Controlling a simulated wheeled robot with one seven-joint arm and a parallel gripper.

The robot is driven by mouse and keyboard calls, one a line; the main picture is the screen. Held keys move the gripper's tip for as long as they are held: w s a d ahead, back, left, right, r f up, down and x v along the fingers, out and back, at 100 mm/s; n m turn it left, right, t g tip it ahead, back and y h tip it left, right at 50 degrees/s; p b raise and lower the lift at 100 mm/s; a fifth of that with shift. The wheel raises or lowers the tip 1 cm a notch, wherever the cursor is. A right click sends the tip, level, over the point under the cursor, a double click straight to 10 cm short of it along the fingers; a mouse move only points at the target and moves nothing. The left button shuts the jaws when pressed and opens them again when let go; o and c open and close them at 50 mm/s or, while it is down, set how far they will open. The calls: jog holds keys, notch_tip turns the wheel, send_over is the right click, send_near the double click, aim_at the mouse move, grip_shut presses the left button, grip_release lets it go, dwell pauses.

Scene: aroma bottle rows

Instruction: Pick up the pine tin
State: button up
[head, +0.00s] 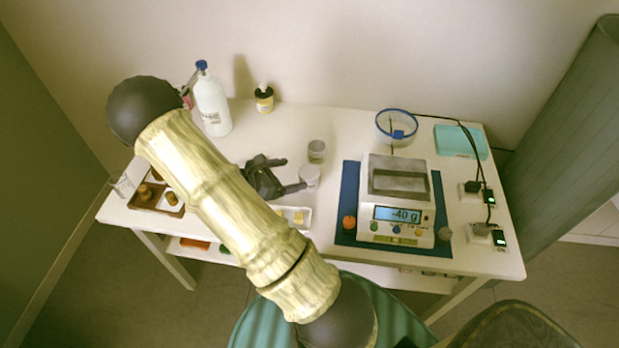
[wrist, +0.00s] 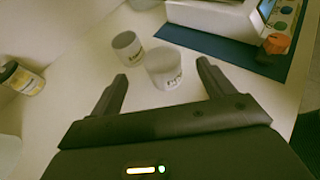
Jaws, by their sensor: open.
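Two small pale tins stand on the white table. The nearer tin (head: 309,178) also shows in the wrist view (wrist: 164,70), with a dark label too blurred to read for certain. The other tin (head: 316,151) stands just behind it and shows at left in the wrist view (wrist: 127,46). I cannot tell from the labels which is the pine tin. My gripper (head: 294,174) is open and empty; it also shows in the wrist view (wrist: 162,78). Its fingers point toward the nearer tin, which appears between the fingertips. Contact cannot be told.
A scale (head: 398,205) on a blue mat (head: 347,194) stands to the right, with an orange object (head: 349,222) at its left. A small white dish (head: 303,223) lies near the front edge. A labelled bottle (head: 264,99) and white bottle (head: 212,105) stand behind.

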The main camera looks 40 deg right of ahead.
aim_at(309, 171)
jog(key=x, duration=0.4)
jog(key=shift+d+f, duration=0.1)
jog(key=shift+d, duration=0.05)
jog(key=shift+d, duration=0.1)
jog(key=x, duration=0.5)
jog(key=shift+s+f, duration=0.1)
jog(key=shift+f, duration=0.2)
jog(key=c, duration=1.1)
jog(key=shift+r, duration=0.15)
